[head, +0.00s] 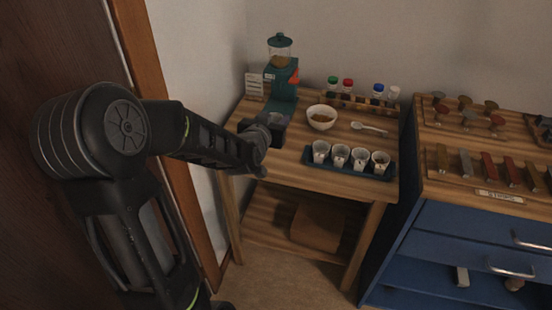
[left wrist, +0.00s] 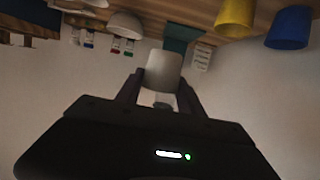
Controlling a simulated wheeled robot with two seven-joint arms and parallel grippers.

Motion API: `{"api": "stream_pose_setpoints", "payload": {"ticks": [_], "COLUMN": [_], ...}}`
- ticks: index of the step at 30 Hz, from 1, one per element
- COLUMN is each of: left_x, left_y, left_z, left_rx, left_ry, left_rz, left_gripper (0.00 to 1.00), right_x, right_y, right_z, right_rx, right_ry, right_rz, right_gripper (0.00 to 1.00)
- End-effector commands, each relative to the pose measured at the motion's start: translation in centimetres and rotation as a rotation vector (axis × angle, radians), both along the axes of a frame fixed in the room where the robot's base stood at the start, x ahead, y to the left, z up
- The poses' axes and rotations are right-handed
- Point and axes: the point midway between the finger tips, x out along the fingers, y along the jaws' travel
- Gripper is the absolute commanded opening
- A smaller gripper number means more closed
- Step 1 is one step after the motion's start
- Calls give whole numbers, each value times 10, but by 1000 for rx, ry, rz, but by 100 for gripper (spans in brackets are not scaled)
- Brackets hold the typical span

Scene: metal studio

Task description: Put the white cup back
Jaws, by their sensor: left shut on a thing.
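In the left wrist view, which looks upside down, my left gripper (left wrist: 159,88) is shut on the white cup (left wrist: 163,68), greyish in the dim light, between its two fingers. In the head view my left gripper (head: 262,146) is at the left end of the wooden table (head: 296,182), partly hidden by my own arm. The white cup cannot be made out there. A yellow cup (left wrist: 235,17) and a blue cup (left wrist: 289,27) stand together on the wood in the left wrist view. My right gripper is not in view.
A teal grinder (head: 282,78), a white bowl (head: 321,117), a spoon (head: 369,129) and bottles with coloured caps (head: 347,88) are on the table. A dark tray (head: 338,172) holds several small cups. A blue drawer cabinet (head: 440,232) stands at the right.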

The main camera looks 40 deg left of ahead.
Motion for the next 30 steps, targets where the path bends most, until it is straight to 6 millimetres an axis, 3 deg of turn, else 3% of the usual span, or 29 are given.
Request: {"api": "stream_pose_setpoints", "payload": {"ticks": [6,16,26,30], "left_x": [0,0,0,0], "left_y": [0,0,0,0], "left_z": [-6,-57,-59,-73], "left_rx": [-1,-1,1,-3], "left_ry": [1,3,-1,3], "left_rz": [1,0,1,2], "left_gripper": [0,0,0,0], "right_x": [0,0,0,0], "right_y": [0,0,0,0], "right_z": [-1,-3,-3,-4], "right_rx": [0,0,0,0], "right_ry": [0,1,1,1], "right_rz": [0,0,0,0], "right_gripper": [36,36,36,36]}}
